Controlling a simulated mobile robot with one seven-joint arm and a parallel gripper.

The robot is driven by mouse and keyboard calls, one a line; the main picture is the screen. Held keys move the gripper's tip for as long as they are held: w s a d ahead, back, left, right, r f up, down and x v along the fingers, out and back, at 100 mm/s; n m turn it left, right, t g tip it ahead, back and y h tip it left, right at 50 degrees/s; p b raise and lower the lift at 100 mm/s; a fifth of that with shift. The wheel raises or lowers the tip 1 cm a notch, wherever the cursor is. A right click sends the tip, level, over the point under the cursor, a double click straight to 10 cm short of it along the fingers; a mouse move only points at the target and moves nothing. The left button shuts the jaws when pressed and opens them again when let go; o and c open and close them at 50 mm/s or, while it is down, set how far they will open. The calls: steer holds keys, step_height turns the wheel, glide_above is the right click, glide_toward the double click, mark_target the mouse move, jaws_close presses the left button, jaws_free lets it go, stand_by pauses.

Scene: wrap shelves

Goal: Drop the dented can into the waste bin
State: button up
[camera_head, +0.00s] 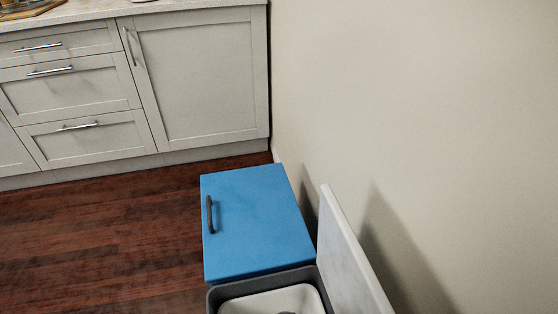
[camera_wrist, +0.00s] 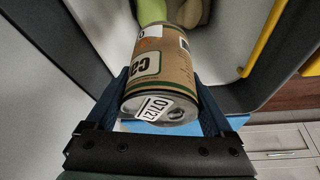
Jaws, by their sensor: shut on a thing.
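The can (camera_wrist: 160,78) has a brown and green label, and a date tag on its metal end, which faces the wrist camera. My gripper (camera_wrist: 160,85) has blue fingers shut on the can's two sides. The can's far end is hidden, so I cannot tell its full shape. The waste bin (camera_head: 213,298) is a dark grey box with a white inner tub at the bottom edge of the head view. Its white lid (camera_head: 350,250) stands open on the right. My gripper and the can do not show in the head view.
A blue box with a black handle (camera_head: 258,220) stands directly behind the bin. A bare wall rises on the right. Grey drawers and a cupboard (camera_head: 200,80) line the back. Dark wooden floor (camera_head: 100,240) is clear on the left. A yellow bar (camera_wrist: 268,40) shows right of the can.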

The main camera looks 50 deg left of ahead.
steer(key=shift+r, duration=0.1)
steer(key=o, duration=1.5)
steer(key=p+v, duration=0.6)
steer(key=v, duration=0.7)
